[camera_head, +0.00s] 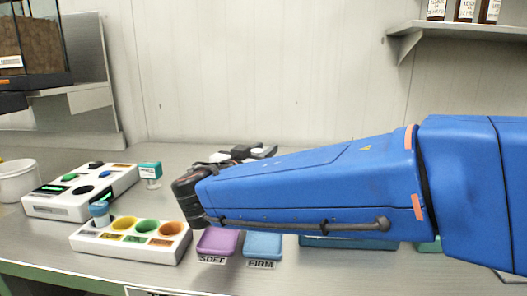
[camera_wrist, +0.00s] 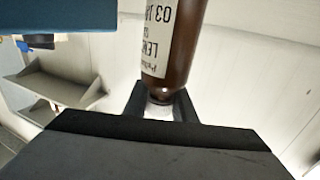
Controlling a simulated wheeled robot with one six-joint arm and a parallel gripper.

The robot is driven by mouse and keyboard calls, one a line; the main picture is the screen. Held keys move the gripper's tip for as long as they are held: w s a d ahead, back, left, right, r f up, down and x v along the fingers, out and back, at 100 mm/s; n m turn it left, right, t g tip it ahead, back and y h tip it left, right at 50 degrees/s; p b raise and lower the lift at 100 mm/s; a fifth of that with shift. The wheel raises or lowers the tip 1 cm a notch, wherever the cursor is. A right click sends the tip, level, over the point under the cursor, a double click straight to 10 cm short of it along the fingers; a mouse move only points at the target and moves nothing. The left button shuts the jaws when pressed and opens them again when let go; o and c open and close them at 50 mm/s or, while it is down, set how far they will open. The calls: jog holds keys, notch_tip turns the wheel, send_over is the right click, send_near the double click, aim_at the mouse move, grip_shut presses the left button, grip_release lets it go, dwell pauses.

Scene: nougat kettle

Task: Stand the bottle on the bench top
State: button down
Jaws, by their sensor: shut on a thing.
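A brown bottle (camera_wrist: 183,50) with a white printed label shows in the wrist view, its lettering upside down there. Its white ribbed cap (camera_wrist: 158,110) sits between the two dark fingers of my gripper (camera_wrist: 160,103), which is shut on the bottle at the cap end. I cannot make out the bottle in the head view, where my blue arm crosses the right half and hides part of the bench. The grey bench top (camera_head: 215,158) shows to the left of and behind the arm.
A white block with coloured wells (camera_head: 132,246) and a white device (camera_head: 70,208) stand on the left, near a white tub (camera_head: 18,182). Purple (camera_head: 218,243) and blue (camera_head: 262,246) pads lie below the arm. A wall shelf (camera_head: 470,32) holds bottles at upper right.

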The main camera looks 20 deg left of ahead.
jog(key=shift+f, duration=0.1)
jog(key=c, duration=1.5)
grip_release()
jog(key=shift+o, duration=0.2)
jog(key=s, duration=1.2)
jog(key=shift+a, duration=0.45)
jog(key=shift+d, duration=0.1)
